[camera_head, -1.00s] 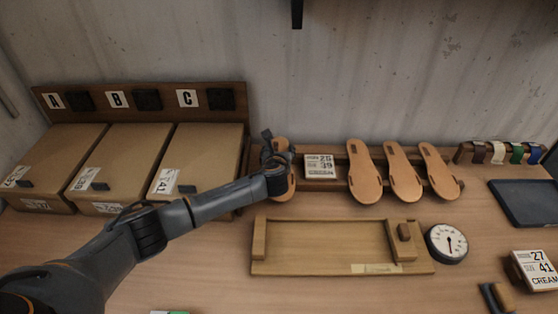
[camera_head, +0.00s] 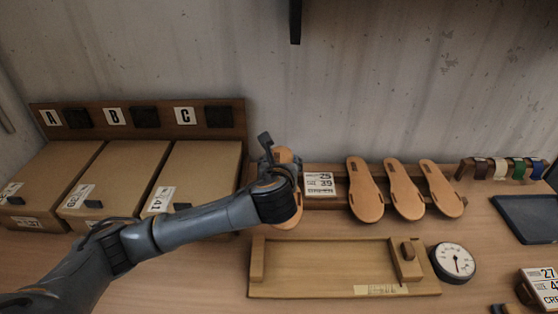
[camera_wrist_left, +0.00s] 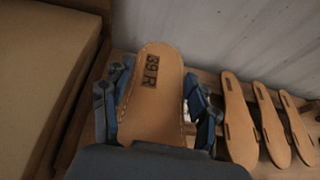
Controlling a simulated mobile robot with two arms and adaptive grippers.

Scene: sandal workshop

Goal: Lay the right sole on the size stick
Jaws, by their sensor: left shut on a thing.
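My left gripper (camera_head: 277,163) is shut on a tan sole (camera_head: 290,222), left of the rack card. In the left wrist view the fingers sit on both sides of this sole (camera_wrist_left: 157,112), which is marked 39 R. In the head view the gripper and arm hide the middle of the sole. The size stick (camera_head: 325,272) is a wooden board lying on the bench in front of the rack. It has a block at its left end and a slider (camera_head: 408,258) at its right. My right gripper is not in view.
Several other soles (camera_head: 366,188) lean on the rack, right of a card (camera_head: 320,184) reading 25 and 39. Cardboard boxes (camera_head: 195,190) stand at left. A round dial (camera_head: 455,262) sits right of the size stick. A dark tray (camera_head: 530,218) lies at far right.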

